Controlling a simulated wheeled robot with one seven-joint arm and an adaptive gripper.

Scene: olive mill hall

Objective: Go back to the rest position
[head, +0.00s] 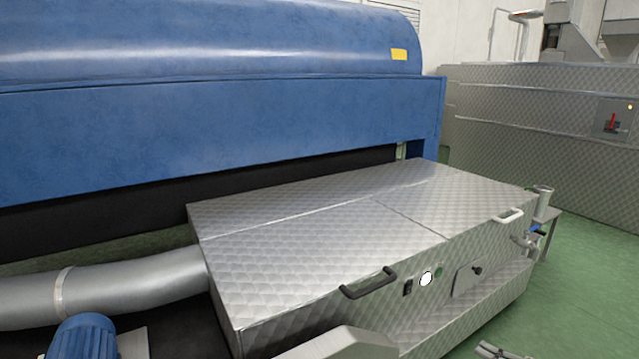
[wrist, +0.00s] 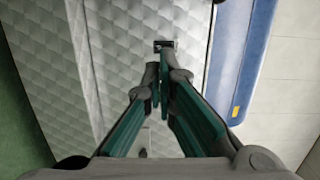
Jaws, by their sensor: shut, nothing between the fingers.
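My gripper (wrist: 162,80) shows in the wrist view with its two green-lined fingers drawn together at the tips. It is shut and empty. Quilted steel panels (wrist: 125,60) lie beyond the fingers. A small dark fitting (wrist: 163,45) shows on the steel just past the fingertips; whether they touch it I cannot tell. The gripper's fingers cannot be made out clearly there.
A grey pipe (head: 130,288) and blue motor (head: 84,338) are at left. Green floor (head: 590,290) is clear at right.

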